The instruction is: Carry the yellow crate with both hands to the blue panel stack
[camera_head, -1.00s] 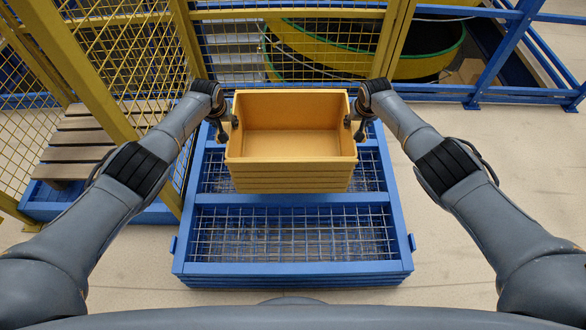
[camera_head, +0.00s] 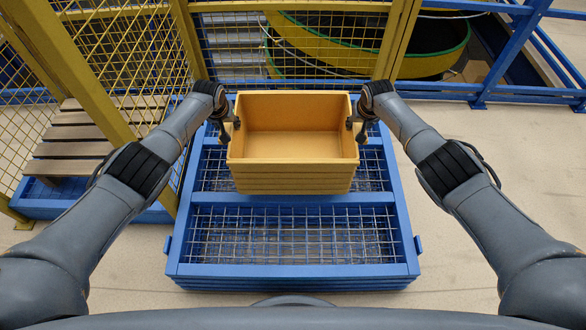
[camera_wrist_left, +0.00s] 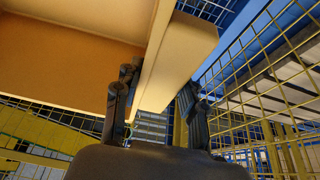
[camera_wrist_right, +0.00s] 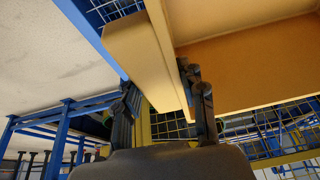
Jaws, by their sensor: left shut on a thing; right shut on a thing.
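The yellow crate (camera_head: 293,175) is upright and looks empty in the head view, held between my two arms. My left gripper (camera_head: 230,126) is shut on its left side wall; in the left wrist view its fingers (camera_wrist_left: 155,105) straddle the crate's rim (camera_wrist_left: 172,75). My right gripper (camera_head: 356,126) is shut on the right side wall; in the right wrist view its fingers (camera_wrist_right: 163,108) straddle the rim (camera_wrist_right: 150,60). The blue panel stack (camera_head: 292,270), with wire-mesh panels, lies below the crate. Whether the crate touches it, I cannot tell.
Yellow mesh fencing (camera_head: 100,50) stands at the left and behind. A slatted wooden pallet (camera_head: 65,150) is at the left. Blue railing (camera_head: 500,60) and a yellow-green spiral conveyor (camera_head: 390,60) are at the back. Floor at the right (camera_head: 480,150) is clear.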

